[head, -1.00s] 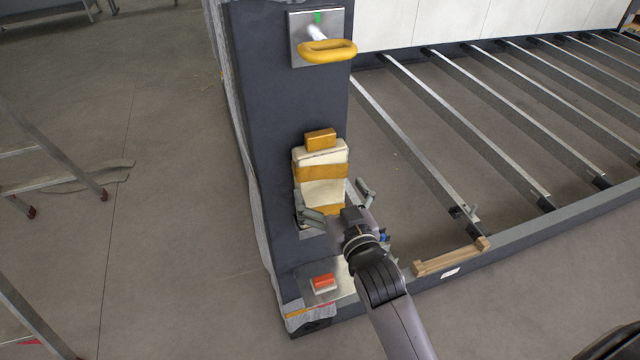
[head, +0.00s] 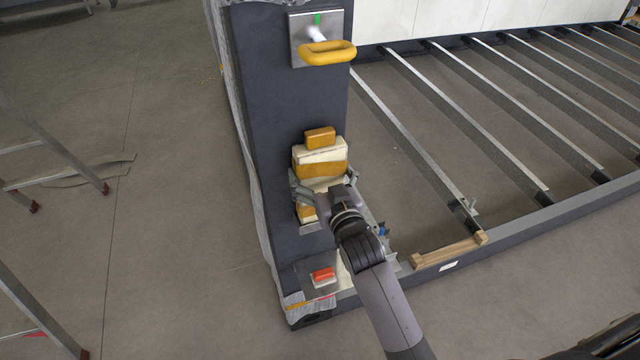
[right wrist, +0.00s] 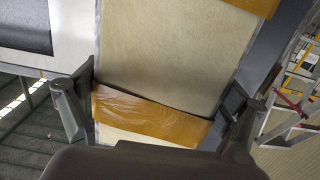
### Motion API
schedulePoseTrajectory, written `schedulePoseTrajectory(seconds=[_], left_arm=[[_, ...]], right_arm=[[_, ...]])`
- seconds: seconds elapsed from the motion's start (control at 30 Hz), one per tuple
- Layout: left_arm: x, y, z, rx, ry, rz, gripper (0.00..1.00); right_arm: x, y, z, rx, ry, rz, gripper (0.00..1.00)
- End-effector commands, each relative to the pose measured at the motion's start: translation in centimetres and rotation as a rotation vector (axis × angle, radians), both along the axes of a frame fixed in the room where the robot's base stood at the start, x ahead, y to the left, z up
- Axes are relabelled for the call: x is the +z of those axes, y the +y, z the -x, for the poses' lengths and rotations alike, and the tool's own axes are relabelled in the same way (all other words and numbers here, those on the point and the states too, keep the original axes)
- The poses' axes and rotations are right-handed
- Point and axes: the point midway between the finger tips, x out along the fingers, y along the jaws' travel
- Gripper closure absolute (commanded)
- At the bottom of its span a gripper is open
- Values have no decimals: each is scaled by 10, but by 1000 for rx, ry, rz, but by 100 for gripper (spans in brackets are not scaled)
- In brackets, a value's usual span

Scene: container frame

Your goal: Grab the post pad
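The post pad (head: 321,156) is a cream block with orange tape bands, upright against the dark post (head: 270,120). It fills the middle of the right wrist view (right wrist: 165,60). My right gripper (head: 323,176) is in front of the pad's lower half, with one finger at each side edge. In the right wrist view the fingers (right wrist: 160,88) are spread about the pad's width. I cannot tell whether they touch it. The gripper and wrist hide part of the pad's lower end. My left gripper is not in view.
A small orange block (head: 320,138) sits at the pad's top. A yellow loop handle (head: 327,53) on a metal plate is higher up. A red block (head: 323,275) lies on the post's foot. A wooden piece (head: 450,250) rests on the frame rail. Metal crossbars (head: 470,130) extend right.

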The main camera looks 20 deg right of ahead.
Motion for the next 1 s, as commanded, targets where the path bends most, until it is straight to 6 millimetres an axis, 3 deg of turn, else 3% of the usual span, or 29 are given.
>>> schedulePoseTrajectory(seconds=[0.33, 0.67, 0.93, 1.0], left_arm=[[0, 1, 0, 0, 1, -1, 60], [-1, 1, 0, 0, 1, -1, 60], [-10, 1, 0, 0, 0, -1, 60], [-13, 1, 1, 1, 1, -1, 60]], right_arm=[[0, 0, 0, 0, 0, 1, 38], [4, 0, 0, 0, -2, 1, 38], [37, 0, 0, 0, -7, 1, 38], [32, -1, 15, 0, 2, 1, 38]])
